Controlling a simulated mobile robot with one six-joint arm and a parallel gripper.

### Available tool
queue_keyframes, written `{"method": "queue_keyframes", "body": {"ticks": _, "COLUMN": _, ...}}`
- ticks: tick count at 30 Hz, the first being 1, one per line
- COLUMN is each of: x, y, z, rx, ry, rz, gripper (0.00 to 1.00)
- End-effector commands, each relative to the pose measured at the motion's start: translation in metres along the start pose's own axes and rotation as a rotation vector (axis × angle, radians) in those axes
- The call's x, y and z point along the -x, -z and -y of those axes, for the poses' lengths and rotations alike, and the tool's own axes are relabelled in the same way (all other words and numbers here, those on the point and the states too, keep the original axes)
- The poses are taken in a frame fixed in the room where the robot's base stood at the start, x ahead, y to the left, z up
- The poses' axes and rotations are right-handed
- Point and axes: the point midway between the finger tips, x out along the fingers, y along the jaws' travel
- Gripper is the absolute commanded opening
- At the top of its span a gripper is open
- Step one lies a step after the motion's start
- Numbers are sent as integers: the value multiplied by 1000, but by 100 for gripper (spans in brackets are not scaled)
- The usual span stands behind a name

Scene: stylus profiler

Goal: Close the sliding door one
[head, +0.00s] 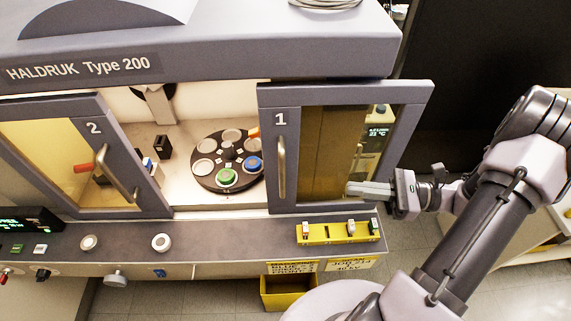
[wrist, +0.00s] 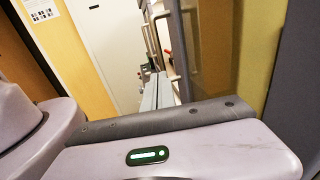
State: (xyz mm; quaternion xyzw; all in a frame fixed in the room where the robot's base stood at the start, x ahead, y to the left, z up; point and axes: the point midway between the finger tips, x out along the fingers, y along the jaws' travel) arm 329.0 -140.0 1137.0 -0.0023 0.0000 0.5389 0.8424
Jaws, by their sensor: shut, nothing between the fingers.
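Sliding door one (head: 345,94) is a grey framed, tinted glass door marked "1" on the right of the cabinet front. Its vertical metal handle (head: 281,167) is on its left frame. An open gap lies between door one and sliding door two (head: 150,195). My gripper (head: 350,188) is shut and empty. In the head view it points left across the lower glass of door one, right of the handle. In the wrist view the shut fingers (wrist: 158,85) point forward alongside the door (wrist: 230,45). Whether they touch the door cannot be told.
Inside the gap are a dark round sample carousel (head: 230,160) and a small black block (head: 163,147). A yellow rack (head: 338,232) sits on the front ledge below door one. A yellow bin (head: 288,291) stands under it. Floor lies clear in front.

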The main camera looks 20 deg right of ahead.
Motion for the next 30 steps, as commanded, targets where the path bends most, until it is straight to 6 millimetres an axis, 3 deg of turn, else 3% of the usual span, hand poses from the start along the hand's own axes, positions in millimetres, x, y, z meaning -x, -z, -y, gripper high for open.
{"method": "queue_keyframes", "body": {"ticks": 5, "x": -24, "y": 2, "z": 0, "rx": -4, "ry": 0, "rz": 5, "gripper": 0}}
{"method": "queue_keyframes", "body": {"ticks": 18, "x": -117, "y": 2, "z": -1, "rx": -3, "ry": -3, "rz": 2, "gripper": 0}}
{"method": "queue_keyframes", "body": {"ticks": 24, "x": -136, "y": 1, "z": -1, "rx": -2, "ry": -1, "rz": 2, "gripper": 0}}
{"method": "queue_keyframes", "body": {"ticks": 30, "x": -139, "y": 1, "z": -1, "rx": -3, "ry": -1, "rz": 2, "gripper": 0}}
